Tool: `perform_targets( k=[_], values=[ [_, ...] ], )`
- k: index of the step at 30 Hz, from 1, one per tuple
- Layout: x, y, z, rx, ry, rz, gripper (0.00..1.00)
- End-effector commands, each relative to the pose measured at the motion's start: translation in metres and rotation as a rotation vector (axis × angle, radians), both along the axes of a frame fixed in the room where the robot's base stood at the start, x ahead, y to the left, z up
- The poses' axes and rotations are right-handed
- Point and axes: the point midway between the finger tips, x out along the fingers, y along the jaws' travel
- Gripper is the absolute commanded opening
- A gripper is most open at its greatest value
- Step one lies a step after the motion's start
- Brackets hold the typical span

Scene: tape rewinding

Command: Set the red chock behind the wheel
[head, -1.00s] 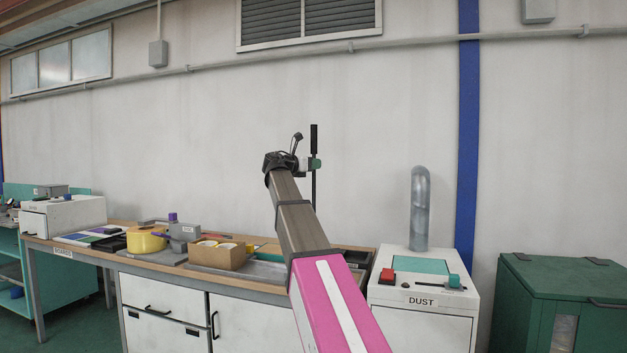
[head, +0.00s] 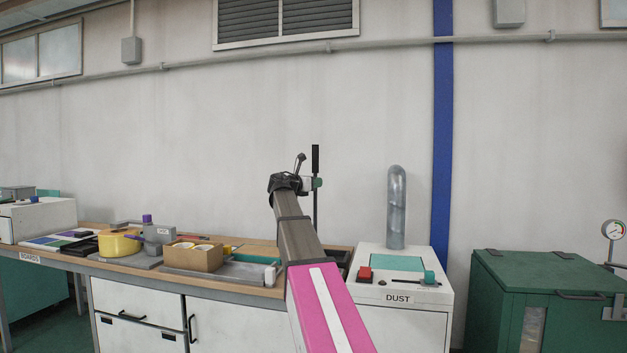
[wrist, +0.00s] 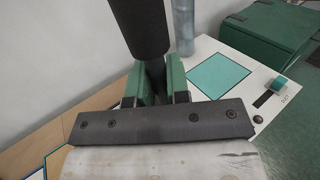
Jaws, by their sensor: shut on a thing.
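My gripper (head: 313,184) is raised over the right end of the workbench. In the wrist view its green jaws (wrist: 160,85) are shut on a black-handled tool (wrist: 138,28). In the head view the tool (head: 315,158) stands upright. No wheel is recognisable, and I cannot identify a red chock.
The white DUST cabinet (head: 405,320) carries a metal pipe (head: 396,207) and a teal panel (head: 393,263). The workbench (head: 262,249) holds a yellow roll (head: 119,242), a grey device (head: 158,235) and a cardboard box (head: 200,256). A green chest (head: 545,300) stands at right.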

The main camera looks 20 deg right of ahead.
Motion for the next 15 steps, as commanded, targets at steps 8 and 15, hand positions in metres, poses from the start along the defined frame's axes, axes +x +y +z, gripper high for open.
perform_targets(
  k=[8, 15],
  values=[
    [0.0, 0.0, -0.024, -0.005, -0.002, 0.0, 0.0],
    [0.0, 0.0, -0.024, -0.004, -0.003, 0.0, 0.0]
  ],
)
